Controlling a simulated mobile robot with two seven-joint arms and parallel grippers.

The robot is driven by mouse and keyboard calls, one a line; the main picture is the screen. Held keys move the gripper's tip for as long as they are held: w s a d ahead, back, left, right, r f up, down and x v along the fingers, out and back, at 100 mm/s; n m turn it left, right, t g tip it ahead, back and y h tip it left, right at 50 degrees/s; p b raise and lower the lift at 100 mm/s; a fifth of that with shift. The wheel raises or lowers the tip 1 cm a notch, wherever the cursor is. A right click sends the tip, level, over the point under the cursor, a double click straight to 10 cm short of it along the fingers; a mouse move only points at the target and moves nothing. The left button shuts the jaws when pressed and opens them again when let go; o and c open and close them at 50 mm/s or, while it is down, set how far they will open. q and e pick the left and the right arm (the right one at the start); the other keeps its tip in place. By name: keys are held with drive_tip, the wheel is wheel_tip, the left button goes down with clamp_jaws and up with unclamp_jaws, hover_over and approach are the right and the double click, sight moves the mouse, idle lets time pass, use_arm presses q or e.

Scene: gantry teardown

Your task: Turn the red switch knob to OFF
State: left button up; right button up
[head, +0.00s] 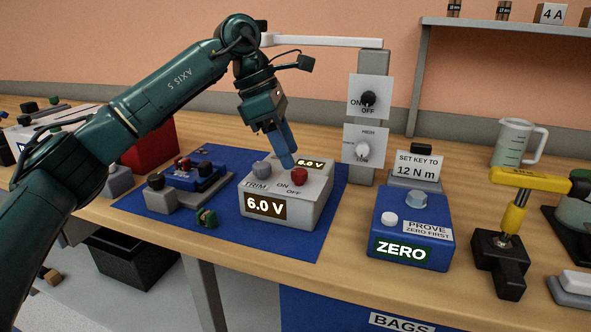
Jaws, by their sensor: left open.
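The red switch knob (299,175) is on top of a grey power supply box (309,214), beside the printed words ON and OFF. The box front reads 6.0 V, and a smaller display on top also reads 6.0 V. A grey TRIM knob (262,168) is to the left of the red knob. My left gripper (289,163) points down just above and left of the red knob. It is open and appears empty. A gap between its fingertips and the knob is hard to judge. The knob's exact pointer direction is too small to tell. My right gripper is not in view.
A post holds a black ON/OFF knob (369,98) and a white knob (362,150) behind the box. A blue ZERO box (412,226) and a yellow-handled tool (516,207) stand to the right. A blue mat (286,246) lies under the grey box, bare at its front.

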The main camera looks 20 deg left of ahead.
sight(298, 170)
use_arm(q)
drive_tip(key=shift+x, duration=2)
drive_tip(key=shift+d, duration=0.1)
drive_tip(key=shift+c, duration=0.3)
drive_tip(key=c, duration=0.9)
